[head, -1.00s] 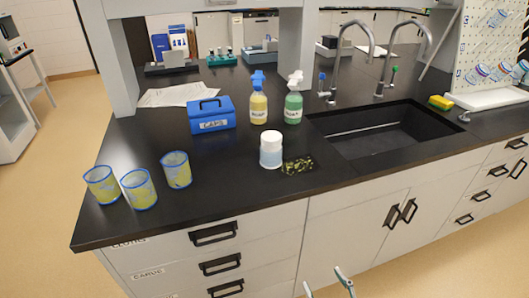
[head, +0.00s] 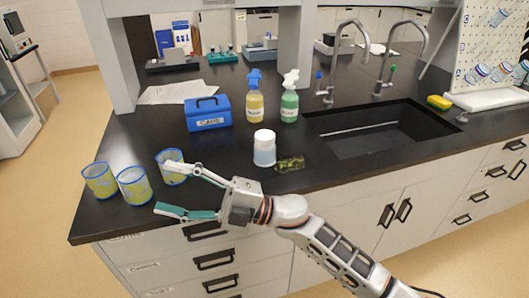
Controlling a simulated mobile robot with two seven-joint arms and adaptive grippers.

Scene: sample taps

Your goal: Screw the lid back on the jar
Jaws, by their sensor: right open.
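A small jar (head: 264,156) with a pale blue body stands upright near the counter's front edge. A white lid (head: 264,136) appears to sit on its top; I cannot tell how tightly. My right gripper (head: 163,188) is open and empty, to the left of the jar and apart from it, its fingers pointing left. Its upper finger overlaps the rightmost of the blue-rimmed containers; I cannot tell whether they touch. The lower finger shows in front of the drawer fronts. My left gripper is not in view.
Blue-rimmed, yellow-patterned containers (head: 134,187) stand at the counter's left corner. A dark, yellow-speckled patch (head: 290,164) lies right of the jar. Behind are a blue box (head: 208,114), a yellow bottle (head: 255,102) and a green bottle (head: 290,103). A sink (head: 375,130) is at right.

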